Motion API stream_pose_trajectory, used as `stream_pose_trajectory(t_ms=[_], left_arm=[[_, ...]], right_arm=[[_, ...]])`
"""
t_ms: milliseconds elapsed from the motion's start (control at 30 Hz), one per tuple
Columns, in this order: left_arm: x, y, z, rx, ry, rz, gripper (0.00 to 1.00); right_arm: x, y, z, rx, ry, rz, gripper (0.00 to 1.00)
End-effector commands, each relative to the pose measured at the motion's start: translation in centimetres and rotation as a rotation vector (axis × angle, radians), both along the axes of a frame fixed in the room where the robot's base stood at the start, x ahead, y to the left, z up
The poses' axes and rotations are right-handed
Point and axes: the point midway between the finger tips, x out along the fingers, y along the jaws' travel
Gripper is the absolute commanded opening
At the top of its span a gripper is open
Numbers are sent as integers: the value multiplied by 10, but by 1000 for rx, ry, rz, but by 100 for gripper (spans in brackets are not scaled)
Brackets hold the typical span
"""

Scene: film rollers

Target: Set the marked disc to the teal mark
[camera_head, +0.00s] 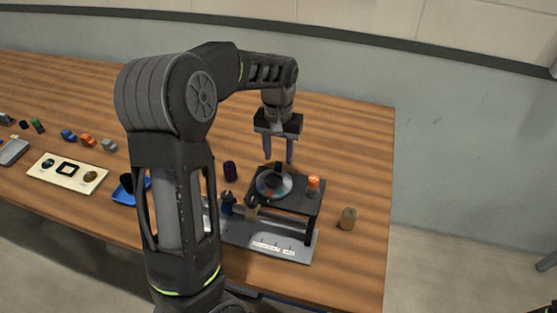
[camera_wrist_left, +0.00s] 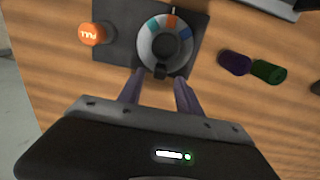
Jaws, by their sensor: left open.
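The marked disc (camera_head: 273,184) lies on a dark raised stand (camera_head: 300,200) near the right part of the table. In the left wrist view the disc (camera_wrist_left: 165,46) is a pale ring with teal, blue and orange-red segments and a dark hub. A small black block (camera_wrist_left: 161,71) sits at its rim nearest my gripper. An orange mark shows at the opposite rim. My left gripper (camera_head: 278,150) is open and empty, pointing down just above the disc's far side. It also shows in the left wrist view (camera_wrist_left: 160,90), its fingers either side of the black block. My right gripper is not in view.
An orange-capped piece (camera_head: 313,184) stands on the stand's right side. A tan cylinder (camera_head: 348,218) stands to the right, a purple cylinder (camera_head: 230,171) to the left. A grey base plate (camera_head: 270,240) lies in front. A cream tray (camera_head: 67,172) and several small parts lie far left.

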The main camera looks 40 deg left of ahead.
Motion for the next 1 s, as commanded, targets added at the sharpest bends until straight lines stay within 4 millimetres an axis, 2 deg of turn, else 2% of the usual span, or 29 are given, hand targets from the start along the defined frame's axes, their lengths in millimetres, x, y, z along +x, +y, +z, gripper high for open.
stream_pose_trajectory(t_ms=[100, 200, 567, 1000], left_arm=[[-1, 0, -18, -1, 3, 0, 42], [0, 0, -28, 0, 1, 0, 42], [0, 0, -34, -1, -1, 0, 41], [0, 0, -33, 0, -1, 0, 5]], right_arm=[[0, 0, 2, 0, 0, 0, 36], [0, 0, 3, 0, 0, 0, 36], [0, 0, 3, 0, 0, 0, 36], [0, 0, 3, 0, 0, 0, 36]])
